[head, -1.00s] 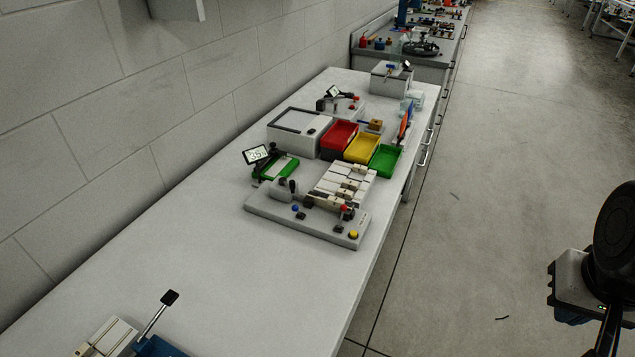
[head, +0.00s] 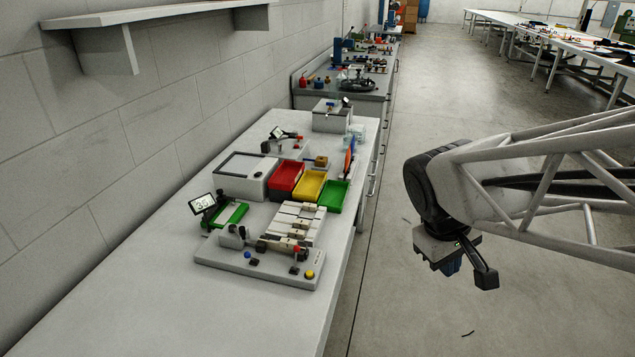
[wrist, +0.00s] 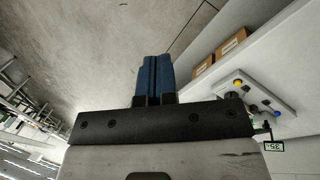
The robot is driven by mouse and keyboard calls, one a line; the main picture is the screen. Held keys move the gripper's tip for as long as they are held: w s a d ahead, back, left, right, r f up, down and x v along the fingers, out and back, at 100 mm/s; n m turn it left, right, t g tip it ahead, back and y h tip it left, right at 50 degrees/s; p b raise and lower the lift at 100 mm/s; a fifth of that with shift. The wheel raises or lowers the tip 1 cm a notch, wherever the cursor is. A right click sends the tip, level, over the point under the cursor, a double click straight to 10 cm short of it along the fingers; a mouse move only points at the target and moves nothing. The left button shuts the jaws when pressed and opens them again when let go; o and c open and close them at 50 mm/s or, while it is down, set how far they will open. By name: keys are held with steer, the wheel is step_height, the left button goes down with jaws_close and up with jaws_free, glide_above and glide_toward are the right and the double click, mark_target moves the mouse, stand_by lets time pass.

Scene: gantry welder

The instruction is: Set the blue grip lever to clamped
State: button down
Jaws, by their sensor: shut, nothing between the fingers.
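A grey fixture panel (head: 220,252) lies on the near bench. It carries a small lever with a blue knob (head: 247,254), one with a red knob (head: 297,249) and a yellow button (head: 309,274). The blue-knobbed lever is small here, so I cannot tell its setting. My gripper (head: 449,268) hangs over the floor aisle, right of the bench and well apart from the panel. Its blue fingers (wrist: 154,75) are together and empty in the wrist view. The panel's yellow button (wrist: 237,82) shows there too, at the right.
Red (head: 285,180), yellow (head: 309,187) and green (head: 331,197) bins sit behind the panel. A small display reading 35 (head: 202,203) stands left of it. A wall shelf (head: 160,15) hangs upper left. The front left of the bench is clear.

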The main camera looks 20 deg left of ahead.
mark_target(251, 259)
steer(key=w+a+f+n+t+h, duration=0.1)
steer(key=w+a+f+n, duration=0.25)
steer(key=a, duration=0.65)
steer(key=w+a+f+n+t+h, duration=0.15)
steer(key=a+f+n, duration=0.3)
steer(key=a, duration=0.55)
steer(key=w+a+f+n+t+h, duration=0.1)
steer(key=w+a+f+n, duration=0.3)
steer(key=a, duration=0.6)
steer(key=s+a+f+n+t, duration=0.1)
steer(key=s+a+n+t, duration=0.1)
steer(key=s+a+n, duration=0.2)
steer(key=s+a+f+n+t, duration=0.1)
steer(key=s+a+n+t, duration=0.2)
steer(key=s+a, duration=0.7)
steer(key=a+n+y, duration=0.1)
steer(key=a+n, duration=0.1)
steer(key=a, duration=0.5)
steer(key=shift+a+f+t, duration=0.2)
steer(key=shift+f+t, duration=0.1)
steer(key=shift+t, duration=0.05)
steer(key=shift+w, duration=0.1)
